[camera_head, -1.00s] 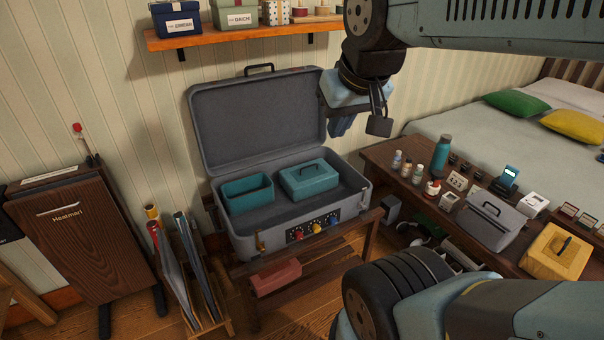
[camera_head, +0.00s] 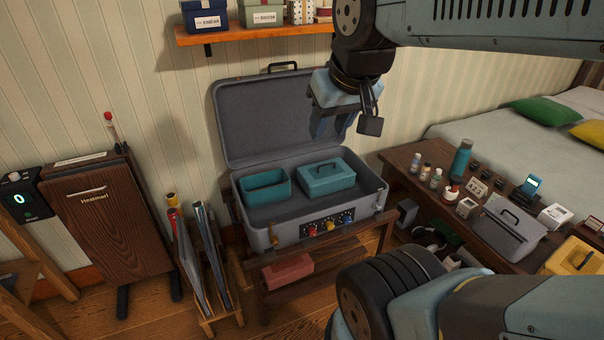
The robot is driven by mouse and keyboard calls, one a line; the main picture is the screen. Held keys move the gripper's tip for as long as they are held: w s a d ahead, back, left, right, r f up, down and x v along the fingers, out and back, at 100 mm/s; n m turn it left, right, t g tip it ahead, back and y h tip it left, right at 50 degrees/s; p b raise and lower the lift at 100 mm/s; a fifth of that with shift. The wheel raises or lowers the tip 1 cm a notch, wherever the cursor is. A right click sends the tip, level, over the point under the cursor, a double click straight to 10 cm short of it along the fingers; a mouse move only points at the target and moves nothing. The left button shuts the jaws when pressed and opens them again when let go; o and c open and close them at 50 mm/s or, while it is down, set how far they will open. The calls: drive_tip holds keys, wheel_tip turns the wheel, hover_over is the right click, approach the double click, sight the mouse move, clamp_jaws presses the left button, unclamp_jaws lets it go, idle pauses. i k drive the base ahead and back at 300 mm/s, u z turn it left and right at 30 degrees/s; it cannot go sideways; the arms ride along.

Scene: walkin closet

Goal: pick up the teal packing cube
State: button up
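The teal packing cube (camera_head: 326,178) is a closed teal box with a dark handle on its lid. It sits inside the open grey suitcase (camera_head: 258,219), right of an open-topped teal bin (camera_head: 266,190). My gripper (camera_head: 331,132) points downward in front of the suitcase's raised lid, above the cube in the picture and apart from it. Its two blue fingers show a gap between them, with nothing seen in it.
The suitcase rests on a wooden stand (camera_head: 330,245) with a red box (camera_head: 288,270) below. A low table (camera_head: 400,165) with bottles, a grey case (camera_head: 507,228) and a yellow box (camera_head: 575,258) stands right. A shelf (camera_head: 250,33) hangs above. A folder rack (camera_head: 208,270) stands left.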

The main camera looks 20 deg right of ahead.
sight(331, 176)
drive_tip(key=z, duration=1.2)
drive_tip(key=i, duration=0.1)
drive_tip(key=u, duration=2.6)
drive_tip(key=k, duration=1.5)
drive_tip(key=z, duration=1.4)
drive_tip(key=i, duration=1.65)
drive_tip(key=u, duration=0.05)
